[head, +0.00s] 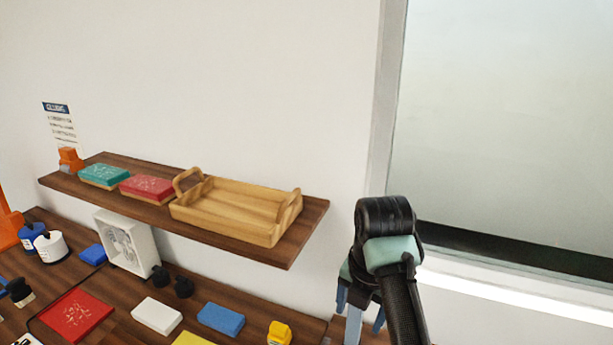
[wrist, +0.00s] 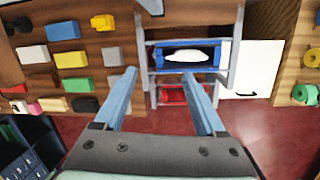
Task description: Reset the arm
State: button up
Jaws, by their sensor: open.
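My gripper (head: 361,316) hangs at the end of my arm, right of the wall shelf and in front of the wall beside the window. In the wrist view its two blue fingers (wrist: 160,78) are spread wide with nothing between them. Beyond the fingers in that view is a pale rack holding a blue tray (wrist: 188,57) with a white item in it, and a red tray (wrist: 182,94) below. My gripper touches nothing that I can see.
A wooden shelf (head: 294,245) holds a wooden tray (head: 222,222), a red block (head: 147,186) and a teal block (head: 104,174). The counter below carries a white block (head: 157,315), a blue block (head: 221,318) and a yellow item (head: 280,333). A window (head: 508,120) is at right.

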jog(key=w+a+r+m+t+b, duration=0.1)
jog(key=w+a+r+m+t, duration=0.5)
jog(key=w+a+r, duration=0.15)
jog(key=a+r+m+t+y+b, duration=0.1)
jog(key=a+r+m+t, duration=0.15)
jog(key=r, duration=0.35)
jog(key=a+r+m+t+y, duration=0.1)
jog(key=r+m+t, duration=0.3)
jog(key=r, duration=0.3)
jog(key=s+d+r+m+t+h+b, duration=0.2)
jog(key=s+r+m+t, duration=1)
jog(key=s+r+m, duration=0.5)
jog(key=s+r, duration=0.5)
jog(key=shift+s+t, duration=0.35)
